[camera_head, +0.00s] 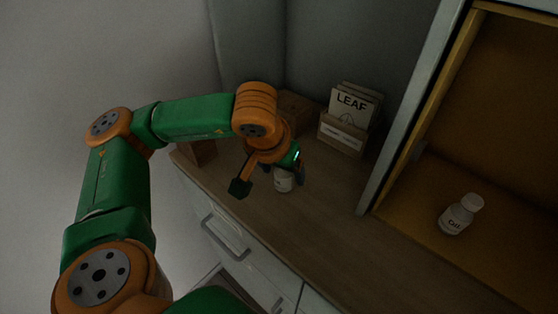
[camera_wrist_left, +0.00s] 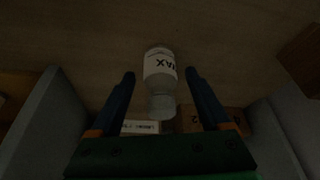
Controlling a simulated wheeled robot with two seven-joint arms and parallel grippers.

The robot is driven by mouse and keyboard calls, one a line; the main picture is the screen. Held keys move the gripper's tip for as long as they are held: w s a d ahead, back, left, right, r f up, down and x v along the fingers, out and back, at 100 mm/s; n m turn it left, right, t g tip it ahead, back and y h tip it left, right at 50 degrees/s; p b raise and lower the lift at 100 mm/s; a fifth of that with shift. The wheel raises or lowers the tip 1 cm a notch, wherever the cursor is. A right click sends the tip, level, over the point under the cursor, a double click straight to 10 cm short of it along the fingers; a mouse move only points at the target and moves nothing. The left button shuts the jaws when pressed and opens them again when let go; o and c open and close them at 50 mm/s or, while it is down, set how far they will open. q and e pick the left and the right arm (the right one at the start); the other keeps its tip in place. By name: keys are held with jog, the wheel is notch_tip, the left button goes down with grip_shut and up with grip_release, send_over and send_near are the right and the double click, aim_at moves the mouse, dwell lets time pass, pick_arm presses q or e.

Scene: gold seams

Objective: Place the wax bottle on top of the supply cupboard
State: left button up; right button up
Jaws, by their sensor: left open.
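The white wax bottle (camera_head: 284,181) stands on the wooden top of a low white unit with drawers (camera_head: 235,215), which I take to be the supply cupboard. In the left wrist view the bottle (camera_wrist_left: 160,65) shows its "WAX" label upside down. My left gripper (camera_head: 270,181) is open around the bottle. In the left wrist view its fingers (camera_wrist_left: 160,78) lie one on each side, with a gap to the bottle on both sides. The gripper hides part of the bottle in the head view. My right gripper is not in view.
Behind the bottle stand a box with "LEAF" packets (camera_head: 343,130) and a brown box (camera_head: 296,108). A brown block (camera_head: 203,151) is at the left edge. At the right, an open wood-lined cabinet (camera_head: 500,90) holds an "Oil" bottle (camera_head: 457,217). The wooden top (camera_head: 345,225) is clear in front.

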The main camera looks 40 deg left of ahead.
pick_arm(q)
jog(key=v, duration=0.9)
jog(key=shift+r+p, duration=0.25)
jog(key=shift+p, duration=0.05)
jog(key=shift+s, duration=0.15)
